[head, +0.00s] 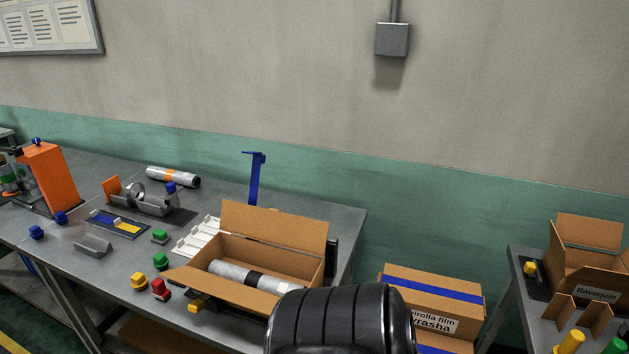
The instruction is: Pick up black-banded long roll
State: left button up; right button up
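The black-banded long roll (232,271) is silvery grey with a black band around its middle. It lies in an open cardboard box (278,216) on the grey workbench, with its lower part hidden by the box's front flap and wall. A second long roll (158,174) with an orange band lies at the back of the bench. Neither of my grippers is in view. A dark ribbed part of my own body fills the bottom middle, in front of the box's right corner.
Small red, green, yellow and blue blocks stand on the bench (105,278) left of the box. A blue upright bracket (255,180) stands behind it. An orange device (50,176) is at far left. Closed cartons (420,283) and a side table with an open box (590,268) are right.

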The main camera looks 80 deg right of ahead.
aim_at(261, 281)
jog(key=z, duration=2.15)
jog(key=i+j+z, duration=0.15)
jog(key=j+z, duration=0.2)
jog(key=z, duration=0.15)
jog(key=j+z, duration=0.5)
jog(key=i+l, duration=0.05)
